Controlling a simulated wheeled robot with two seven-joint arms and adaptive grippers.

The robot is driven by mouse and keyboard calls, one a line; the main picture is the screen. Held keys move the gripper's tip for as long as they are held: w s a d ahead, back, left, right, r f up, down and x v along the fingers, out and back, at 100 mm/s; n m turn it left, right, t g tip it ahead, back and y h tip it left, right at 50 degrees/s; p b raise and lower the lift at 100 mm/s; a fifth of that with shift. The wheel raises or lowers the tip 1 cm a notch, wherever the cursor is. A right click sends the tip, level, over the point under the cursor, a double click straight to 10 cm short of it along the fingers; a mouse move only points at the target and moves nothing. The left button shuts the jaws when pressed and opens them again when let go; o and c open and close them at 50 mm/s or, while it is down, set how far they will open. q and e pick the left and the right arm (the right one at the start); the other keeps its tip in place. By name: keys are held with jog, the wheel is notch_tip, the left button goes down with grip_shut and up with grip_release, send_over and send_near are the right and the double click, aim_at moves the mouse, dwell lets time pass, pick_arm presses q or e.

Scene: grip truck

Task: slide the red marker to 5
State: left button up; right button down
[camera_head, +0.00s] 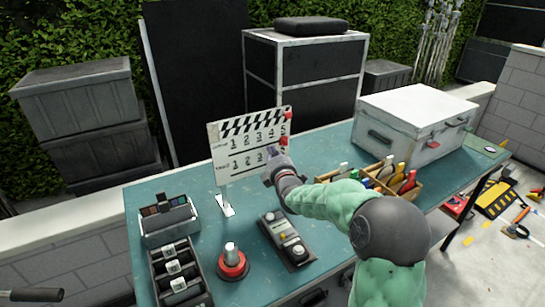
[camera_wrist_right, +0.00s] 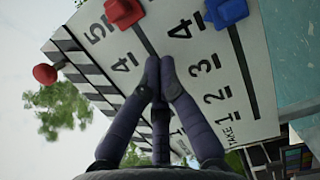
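The clapperboard (camera_head: 222,166) stands upright on the table with two number rows, each with a slot. The red marker (camera_head: 284,141) sits in the upper slot, beside the 5. In the right wrist view the red marker (camera_wrist_right: 122,12) is at the top edge, partly cut off, next to the 5. A blue marker (camera_wrist_right: 225,10) sits in the lower slot near its 4. My right gripper (camera_head: 271,168) is in front of the board's lower right. Its fingertips (camera_wrist_right: 155,68) are together and empty, over the upper slot near the 4, apart from the red marker. My left gripper is not seen.
A red knob (camera_head: 288,114) is at the clapper stick's right end. A two-button control box (camera_head: 286,238), a red-based joystick (camera_head: 232,262) and trays (camera_head: 170,222) stand in front. A wooden box of coloured markers (camera_head: 408,190) and a white case (camera_head: 415,120) are right.

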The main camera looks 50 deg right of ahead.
jog(key=p+v, duration=0.2)
jog(key=v, duration=0.8)
jog(key=shift+f, duration=0.1)
